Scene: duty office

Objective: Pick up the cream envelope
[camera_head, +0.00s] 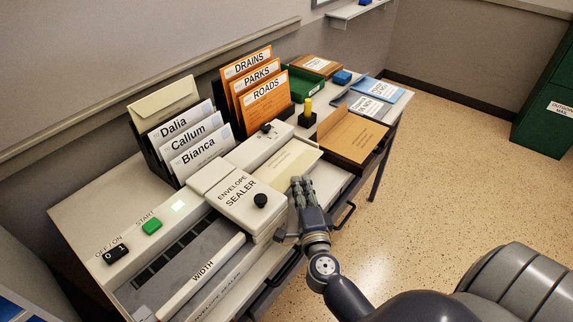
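A cream envelope (291,163) lies flat, sticking out from the right side of the envelope sealer (238,196). Another cream envelope (163,102) stands upright at the back of the rack with the name cards. My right gripper (301,183) comes in from the lower right, its fingertips at the near right edge of the flat envelope. I cannot tell whether the fingers touch or grip it, or whether they are open. My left gripper is not in view.
The sealer has a green start button (151,226) and an off/on switch (118,252). Name cards (194,140) and orange folders (259,92) stand behind it. A brown box (349,135) and a yellow-topped stamp (307,113) are to the right.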

